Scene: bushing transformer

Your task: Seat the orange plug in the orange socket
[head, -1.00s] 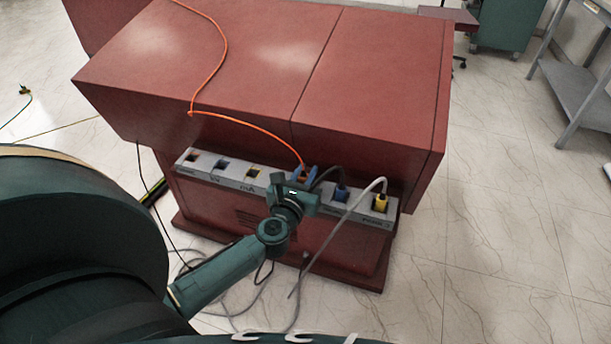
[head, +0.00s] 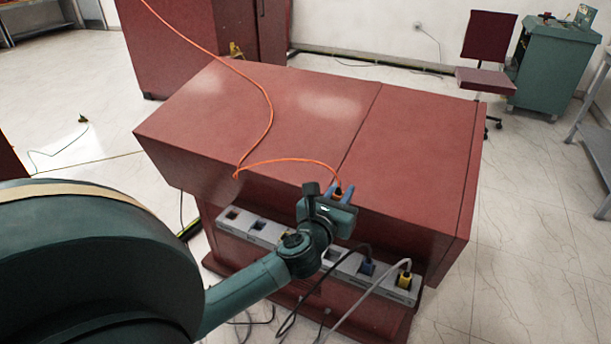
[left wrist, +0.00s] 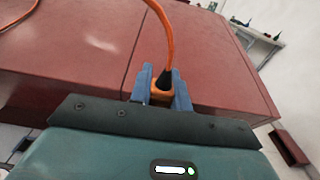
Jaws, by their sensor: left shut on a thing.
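My left gripper (head: 342,193) is shut on the orange plug (left wrist: 161,92), between its two blue fingers in the left wrist view. In the head view the plug (head: 338,196) shows small behind the gripper, raised above the socket strip (head: 308,247) near the red cabinet's top front edge. An orange cable (head: 272,115) runs from the plug over the cabinet top. An empty socket (head: 335,256) shows right of my arm; I cannot tell whether it is the orange one. My arm hides the strip's middle. My right gripper is not in view.
A blue plug (head: 367,267) and a yellow plug (head: 404,279) sit in the strip's right part, with dark and grey cables hanging down in front. Empty sockets (head: 232,214) show at the left end. The red cabinet's top (head: 410,150) overhangs the strip.

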